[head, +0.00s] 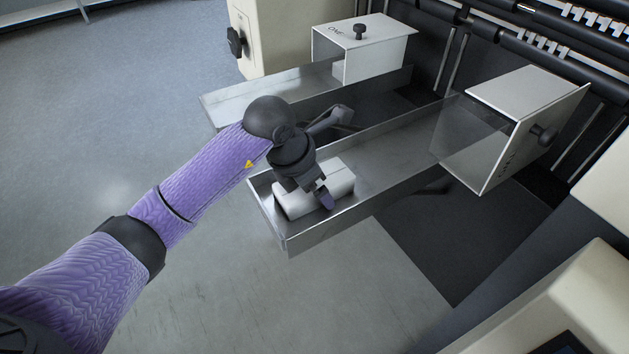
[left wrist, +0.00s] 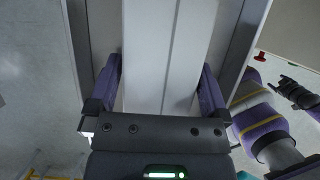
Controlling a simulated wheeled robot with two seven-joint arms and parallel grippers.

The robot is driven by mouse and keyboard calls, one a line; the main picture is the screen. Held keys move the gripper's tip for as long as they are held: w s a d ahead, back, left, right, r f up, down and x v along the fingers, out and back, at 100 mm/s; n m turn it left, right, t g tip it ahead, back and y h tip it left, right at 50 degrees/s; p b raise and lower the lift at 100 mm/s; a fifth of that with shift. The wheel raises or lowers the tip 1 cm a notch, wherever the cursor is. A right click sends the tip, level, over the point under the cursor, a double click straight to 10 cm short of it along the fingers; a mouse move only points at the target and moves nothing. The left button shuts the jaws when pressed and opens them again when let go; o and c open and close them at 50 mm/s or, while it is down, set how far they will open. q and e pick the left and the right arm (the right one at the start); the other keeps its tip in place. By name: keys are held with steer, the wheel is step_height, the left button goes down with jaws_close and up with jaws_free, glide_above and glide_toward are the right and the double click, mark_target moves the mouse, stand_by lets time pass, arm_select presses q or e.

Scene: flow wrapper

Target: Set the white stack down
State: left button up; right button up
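The white stack (head: 341,178) lies low in the near metal tray (head: 274,217), at its open left end. It is made of two long white blocks side by side, seen in the left wrist view (left wrist: 145,50). My left gripper (head: 318,190) reaches down over it. Its purple fingers are on both long sides of the stack, against it in the left wrist view (left wrist: 158,88). The stack's underside is hidden, so I cannot tell whether it touches the tray floor. A dark part at the right of the left wrist view looks like my right gripper (left wrist: 292,92), too small to read.
A second metal tray (head: 228,107) runs parallel behind the near one. White box-like guards with dark knobs (head: 365,58) (head: 500,135) stand over both trays' far ends. The near tray is empty between stack and guard. Open floor (head: 120,90) lies to the left.

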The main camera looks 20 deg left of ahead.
steer(key=shift+s, duration=0.15)
arm_select(q)
steer(key=p+v, duration=0.4)
steer(key=v, duration=0.7)
steer(key=shift+w+r+p, duration=0.1)
steer(key=shift+r+p, duration=0.2)
steer(key=shift+s+a+r, duration=0.1)
steer(key=shift+s+r, duration=0.15)
steer(key=shift+r, duration=0.15)
arm_select(e)
steer(key=r, duration=0.3)
steer(key=a+r, duration=0.1)
steer(key=shift+w+r, duration=0.3)
steer(key=shift+w, duration=0.05)
steer(key=shift+w+t, duration=0.3)
steer(key=shift+w+d, duration=0.15)
steer(key=shift+d, duration=0.15)
